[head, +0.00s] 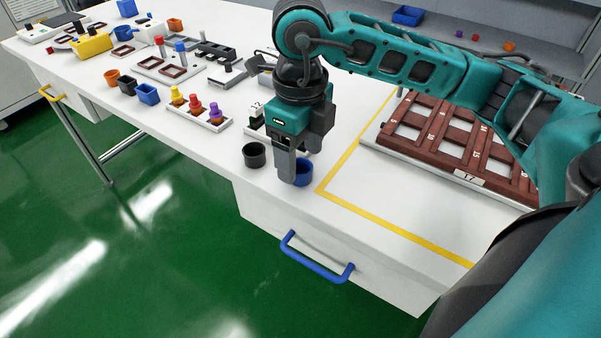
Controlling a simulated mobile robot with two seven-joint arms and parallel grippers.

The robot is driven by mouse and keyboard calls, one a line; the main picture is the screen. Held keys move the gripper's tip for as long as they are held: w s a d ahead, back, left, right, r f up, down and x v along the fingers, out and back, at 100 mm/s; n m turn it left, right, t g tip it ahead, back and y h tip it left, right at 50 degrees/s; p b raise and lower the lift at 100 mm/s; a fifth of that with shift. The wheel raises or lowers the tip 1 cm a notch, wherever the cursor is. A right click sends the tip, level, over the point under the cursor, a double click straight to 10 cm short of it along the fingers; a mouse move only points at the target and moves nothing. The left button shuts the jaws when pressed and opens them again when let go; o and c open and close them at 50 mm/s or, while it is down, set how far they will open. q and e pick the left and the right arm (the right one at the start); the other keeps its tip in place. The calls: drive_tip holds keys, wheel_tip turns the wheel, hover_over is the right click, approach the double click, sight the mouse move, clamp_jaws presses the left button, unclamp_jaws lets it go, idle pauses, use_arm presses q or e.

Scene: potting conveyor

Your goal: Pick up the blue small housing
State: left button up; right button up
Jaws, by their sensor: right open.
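A small round blue housing (304,174), like an open cup, stands on the white table near its front edge. My right gripper (290,168) points straight down at it with open jaws. One finger covers the left part of the housing, and the other finger is hard to make out. I cannot tell whether the fingers touch it. A square blue housing (148,94) stands farther left on the table. My left gripper is not in view.
A black round cup (254,155) stands close to the left of my right gripper. A brown slotted tray (400,150) lies to the right, inside a yellow line (345,158). Coloured pegs in a holder (217,123) stand left. The table front right is clear.

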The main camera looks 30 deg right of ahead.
wheel_tip(320, 180, down, 2)
drive_tip(key=shift+f, duration=0.2)
drive_tip(key=c, duration=1.1)
drive_tip(key=shift+r, duration=0.15)
